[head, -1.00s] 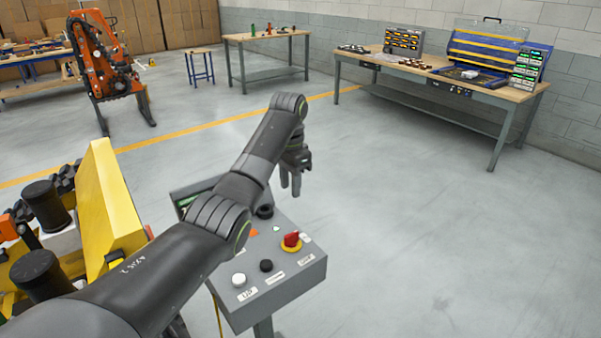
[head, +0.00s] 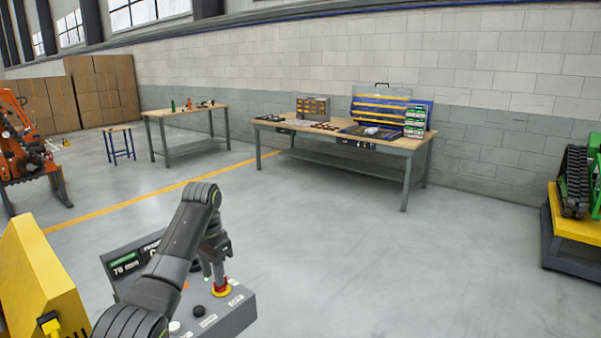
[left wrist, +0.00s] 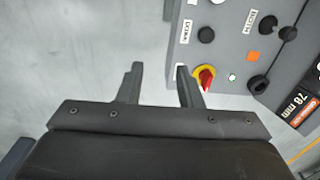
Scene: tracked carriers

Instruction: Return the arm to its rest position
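My left arm comes in from the lower left in the head view. Its gripper (head: 216,266) points down over the grey control box (head: 232,321), close to the red knob with a yellow collar (head: 222,291). In the left wrist view the two fingers (left wrist: 160,70) stand apart with only floor between them, so the gripper is open and empty. The red knob (left wrist: 204,77) shows just beside the right finger there; I cannot tell if they touch. The arm hides part of the box. My right gripper is not in view.
A yellow panel (head: 40,275) stands left of the box. A workbench (head: 340,145) with cases and a smaller table (head: 183,111) stand by the wall. A tracked carrier (head: 575,182) sits on a stand at right. The floor (head: 400,260) between is clear.

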